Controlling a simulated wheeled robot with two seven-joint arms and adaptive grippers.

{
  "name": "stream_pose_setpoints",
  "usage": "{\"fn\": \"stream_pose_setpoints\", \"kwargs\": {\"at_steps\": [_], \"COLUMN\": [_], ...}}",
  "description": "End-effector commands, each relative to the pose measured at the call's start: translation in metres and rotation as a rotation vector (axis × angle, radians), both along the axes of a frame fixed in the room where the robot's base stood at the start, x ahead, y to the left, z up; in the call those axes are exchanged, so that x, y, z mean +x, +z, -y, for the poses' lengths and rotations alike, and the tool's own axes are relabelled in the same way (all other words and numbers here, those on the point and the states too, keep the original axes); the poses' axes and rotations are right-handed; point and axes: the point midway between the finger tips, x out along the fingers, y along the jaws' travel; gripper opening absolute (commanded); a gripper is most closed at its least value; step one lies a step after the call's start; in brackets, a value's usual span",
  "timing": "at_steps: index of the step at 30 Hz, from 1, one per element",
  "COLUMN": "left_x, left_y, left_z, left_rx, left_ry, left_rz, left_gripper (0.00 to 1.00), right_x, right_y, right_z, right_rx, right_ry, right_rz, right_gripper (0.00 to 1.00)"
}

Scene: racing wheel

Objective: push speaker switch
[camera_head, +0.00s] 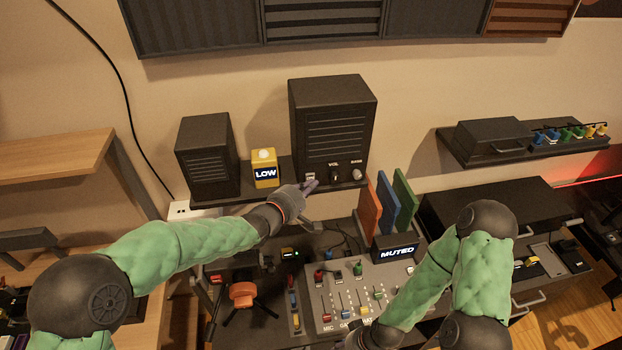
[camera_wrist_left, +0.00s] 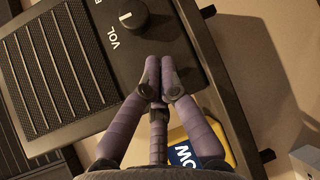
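The large black speaker (camera_head: 331,115) stands on a dark wall shelf, with VOL and BASS knobs low on its front. A small pale switch (camera_head: 311,177) shows at the lower left of that front. My left gripper (camera_head: 311,186) is at this lower left corner, its fingertips just below the switch. In the left wrist view the purple fingers (camera_wrist_left: 163,72) are drawn together with nothing between them, in front of the speaker (camera_wrist_left: 62,65) beside the VOL knob (camera_wrist_left: 133,14). They hide the switch there; contact cannot be told. My right gripper (camera_head: 353,340) is low by the mixer, its fingers unclear.
Below are a mixer (camera_head: 345,300), a MUTED display (camera_head: 395,248) and upright coloured panels (camera_head: 388,205) to the right.

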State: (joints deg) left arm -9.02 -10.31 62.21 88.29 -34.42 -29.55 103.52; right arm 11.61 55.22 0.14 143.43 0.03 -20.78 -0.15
Motion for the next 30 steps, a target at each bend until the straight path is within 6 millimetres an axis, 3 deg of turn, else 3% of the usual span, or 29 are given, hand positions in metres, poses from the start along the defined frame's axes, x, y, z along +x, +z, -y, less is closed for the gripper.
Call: {"fn": "stream_pose_setpoints", "kwargs": {"at_steps": [13,30], "left_x": [-0.007,-0.054], "left_y": [0.000,0.000], "left_z": [0.002,0.011], "left_rx": [-0.001,0.000], "left_ry": [-0.001,-0.001], "left_rz": [0.001,0.000], "left_gripper": [0.00,0.00], "right_x": [0.000,0.000], "right_y": [0.000,-0.004], "right_z": [0.000,0.000], "right_rx": [0.000,0.000], "right_ry": [0.000,0.000], "right_rz": [0.000,0.000], "right_gripper": [0.54,0.54]}}
